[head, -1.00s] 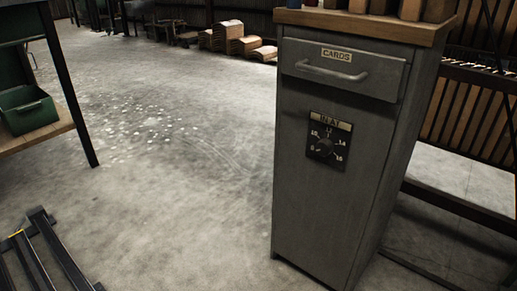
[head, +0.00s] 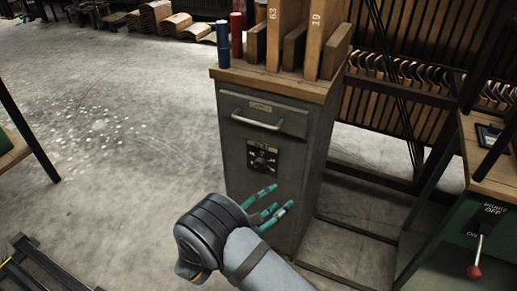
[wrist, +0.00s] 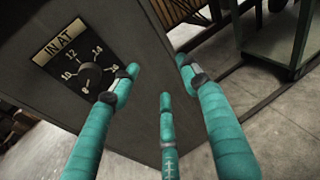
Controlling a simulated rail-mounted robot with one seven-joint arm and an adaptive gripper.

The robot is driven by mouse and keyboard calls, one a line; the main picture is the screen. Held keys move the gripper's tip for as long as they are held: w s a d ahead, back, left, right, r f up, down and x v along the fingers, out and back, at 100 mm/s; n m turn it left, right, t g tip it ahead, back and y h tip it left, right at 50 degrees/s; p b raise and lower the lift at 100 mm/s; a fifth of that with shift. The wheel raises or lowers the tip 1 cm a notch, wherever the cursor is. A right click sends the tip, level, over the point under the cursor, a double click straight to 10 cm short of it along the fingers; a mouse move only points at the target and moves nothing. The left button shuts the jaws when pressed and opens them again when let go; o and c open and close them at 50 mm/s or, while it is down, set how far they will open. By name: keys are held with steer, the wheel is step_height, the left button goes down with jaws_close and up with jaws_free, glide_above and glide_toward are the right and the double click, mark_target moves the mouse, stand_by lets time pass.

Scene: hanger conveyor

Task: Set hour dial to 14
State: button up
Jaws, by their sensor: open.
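The hour dial (head: 263,157) is a black knob on a dark plate on the front of a grey cabinet. In the wrist view the dial (wrist: 88,76) sits at the upper left under an "IN AT" label, with 8, 10, 12 and 14 legible around it. I cannot tell for sure where the knob points. My gripper (head: 272,207) is open and empty, its teal fingers in front of the cabinet, below and right of the dial. In the wrist view my gripper (wrist: 160,77) has its fingers spread, apart from the knob; the left fingertip overlaps the plate's right edge.
The cabinet (head: 236,190) has a labelled drawer with a bar handle (head: 256,124) above the dial. Wooden boards (head: 322,40) and coloured cylinders stand on its top. A green stand (head: 455,245) with a red-knobbed lever is at the right.

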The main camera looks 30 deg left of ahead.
mark_target(258, 165)
steer(key=s+a+r+n+t+y+p, duration=0.2)
steer(key=s+a+r+n+y, duration=0.2)
steer(key=s+a, duration=0.3)
steer(key=w+b, duration=0.1)
steer(key=w, duration=0.2)
steer(key=w+a, duration=0.1)
steer(key=w, duration=0.3)
steer(key=w+a+b, duration=0.1)
steer(key=w, duration=0.3)
steer(key=shift+w+a+b, duration=0.1)
steer(key=shift+a+b, duration=0.05)
steer(key=shift+b, duration=0.15)
steer(key=shift+c, duration=0.5)
steer(key=shift+r, duration=0.1)
steer(key=c, duration=1.1)
steer(key=shift+o, duration=0.2)
